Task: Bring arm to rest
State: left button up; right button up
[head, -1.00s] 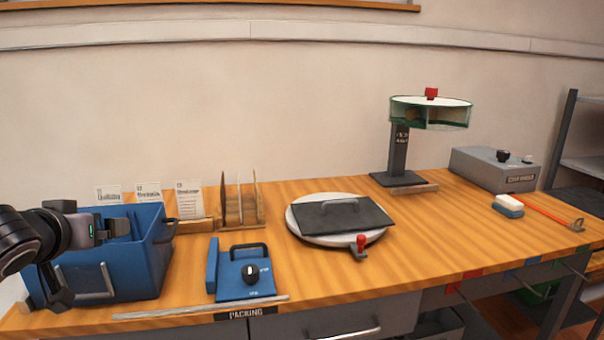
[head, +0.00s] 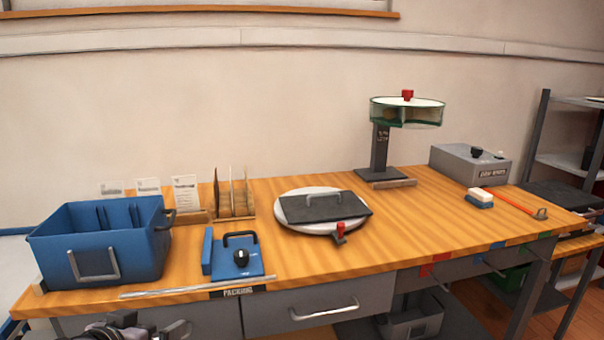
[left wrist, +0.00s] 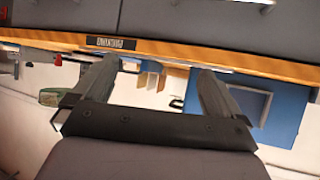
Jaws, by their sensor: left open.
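My left gripper (head: 178,331) shows at the bottom edge of the head view, low in front of the bench's front edge and below the blue bin. Only part of it is in the picture. In the left wrist view its two fingers (left wrist: 155,85) stand wide apart with nothing between them. That view is upside down and shows the bench edge and its label beyond the fingers. My right gripper is not in view.
The wooden bench (head: 420,225) carries a blue bin (head: 140,265), a blue device (head: 238,262), a round plate with a dark lid (head: 325,207), a green-sided drum on a stand (head: 379,150) and a grey box (head: 470,166). Drawers (head: 310,305) lie below the front edge.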

pick_arm(q)
jog(key=s+d+f+p, duration=0.1)
jog(key=s+d+f, duration=0.2)
jog(key=s+f, duration=0.6)
jog(key=s+d+f+m+g+h+p, duration=0.1)
jog(key=s+d+f, duration=0.3)
jog(key=s+f, duration=0.5)
jog(key=s, duration=0.3)
jog(key=shift+s+f, duration=0.3)
jog(key=shift+f, duration=0.1)
